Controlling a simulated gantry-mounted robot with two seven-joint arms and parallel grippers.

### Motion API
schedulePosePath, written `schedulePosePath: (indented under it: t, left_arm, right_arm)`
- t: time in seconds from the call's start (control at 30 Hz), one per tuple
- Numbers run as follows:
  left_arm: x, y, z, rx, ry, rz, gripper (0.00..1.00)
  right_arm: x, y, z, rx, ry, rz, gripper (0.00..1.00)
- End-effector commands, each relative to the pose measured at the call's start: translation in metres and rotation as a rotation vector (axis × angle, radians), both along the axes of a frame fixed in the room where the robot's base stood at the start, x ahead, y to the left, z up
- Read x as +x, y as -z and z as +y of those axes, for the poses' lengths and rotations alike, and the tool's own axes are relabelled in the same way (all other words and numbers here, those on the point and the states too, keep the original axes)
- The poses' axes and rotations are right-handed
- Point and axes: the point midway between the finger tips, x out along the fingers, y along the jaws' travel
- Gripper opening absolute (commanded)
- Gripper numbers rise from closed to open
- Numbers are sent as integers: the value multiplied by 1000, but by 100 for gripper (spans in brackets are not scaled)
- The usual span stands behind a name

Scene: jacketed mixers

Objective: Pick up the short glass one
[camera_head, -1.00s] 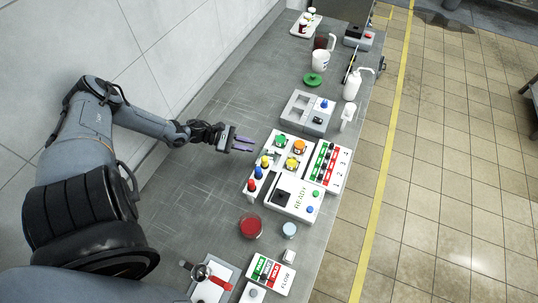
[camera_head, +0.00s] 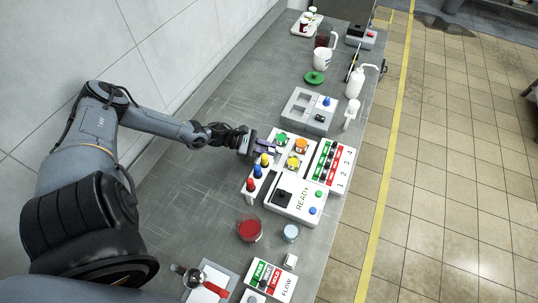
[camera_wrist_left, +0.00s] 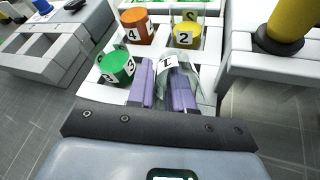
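A short clear glass piece with a "1" label (camera_wrist_left: 167,61) stands in the near right place of a white rack, in the left wrist view. My left gripper (camera_wrist_left: 160,78) has its two purple fingers apart, with a gap between them. The fingers are right at the glass, and the right finger shows through or against it. I cannot tell whether they touch it. In the head view the left gripper (camera_head: 265,147) is at the rack's left edge and the glass is too small to make out. My right gripper is not in view.
Close by in the rack are a green piece "3" (camera_wrist_left: 116,67), an orange piece "4" (camera_wrist_left: 136,29) and a yellow piece "2" (camera_wrist_left: 186,35). Blue, yellow and red knobs (camera_head: 250,184) stand at the panel's left. Bare bench (camera_head: 205,185) lies left of them.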

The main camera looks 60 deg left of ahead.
Motion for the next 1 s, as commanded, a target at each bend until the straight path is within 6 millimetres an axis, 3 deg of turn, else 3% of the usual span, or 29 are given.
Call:
schedulePosePath:
  t: [0.1,0.27,0.73,1.0]
  left_arm:
    - [0,0,0,0,0,0,20]
    - [0,0,0,0,0,0,0]
    - [0,-4,1,1,0,-1,0]
    - [-1,-29,1,3,3,0,0]
  right_arm:
    - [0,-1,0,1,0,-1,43]
    - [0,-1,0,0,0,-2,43]
    - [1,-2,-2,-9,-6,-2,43]
    - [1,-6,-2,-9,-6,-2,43]
